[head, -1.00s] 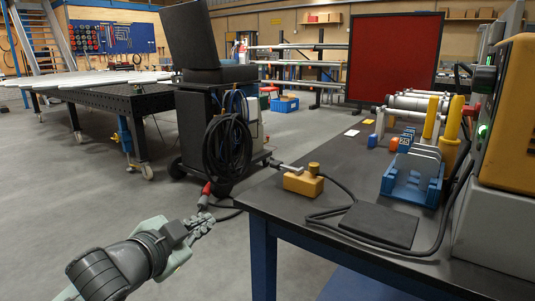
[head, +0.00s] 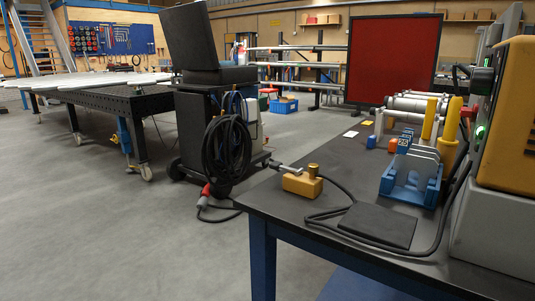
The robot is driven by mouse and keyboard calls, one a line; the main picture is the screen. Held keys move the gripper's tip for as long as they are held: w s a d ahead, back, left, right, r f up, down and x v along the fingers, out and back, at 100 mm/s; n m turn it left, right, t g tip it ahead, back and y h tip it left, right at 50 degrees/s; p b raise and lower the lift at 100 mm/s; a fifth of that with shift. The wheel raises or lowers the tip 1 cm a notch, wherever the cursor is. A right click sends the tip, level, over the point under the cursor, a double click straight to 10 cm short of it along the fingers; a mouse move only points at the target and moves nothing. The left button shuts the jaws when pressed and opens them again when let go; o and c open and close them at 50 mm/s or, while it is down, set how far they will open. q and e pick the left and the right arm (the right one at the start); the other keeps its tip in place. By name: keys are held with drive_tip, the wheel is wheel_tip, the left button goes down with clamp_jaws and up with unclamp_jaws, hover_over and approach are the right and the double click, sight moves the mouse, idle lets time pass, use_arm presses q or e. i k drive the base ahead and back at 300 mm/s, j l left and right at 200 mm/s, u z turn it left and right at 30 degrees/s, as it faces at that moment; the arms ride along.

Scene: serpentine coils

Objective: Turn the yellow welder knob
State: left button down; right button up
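A small yellow box (head: 302,183) sits near the left corner of the dark workbench. A short round yellow knob (head: 313,169) stands on its top, and a grey metal rod sticks out from its left side. A black cable runs from its right side. A large yellow machine (head: 508,120) stands at the right edge, cut off by the picture, with a green-lit switch (head: 481,132) on its left face. I cannot tell whether it has a yellow knob. Neither of my grippers is in view.
The workbench (head: 290,211) carries a flat black pad (head: 377,224), a blue rack (head: 411,181) and yellow cylinders (head: 430,118). A black cart (head: 205,120) with coiled cable stands behind its left corner. The floor (head: 130,240) at left is clear.

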sight(480, 78)
drive_tip(key=z, duration=1.45)
drive_tip(key=k+j+z, duration=0.1)
drive_tip(key=j+z, duration=0.15)
drive_tip(key=j, duration=0.9)
drive_tip(key=k+l+u, duration=0.15)
drive_tip(key=l, duration=0.2)
drive_tip(key=k+l+u, duration=0.15)
drive_tip(key=l, duration=0.2)
drive_tip(key=k+l+u, duration=0.15)
drive_tip(key=i+j, duration=0.3)
drive_tip(key=j, duration=0.15)
drive_tip(key=i+j, duration=0.3)
drive_tip(key=j, duration=0.15)
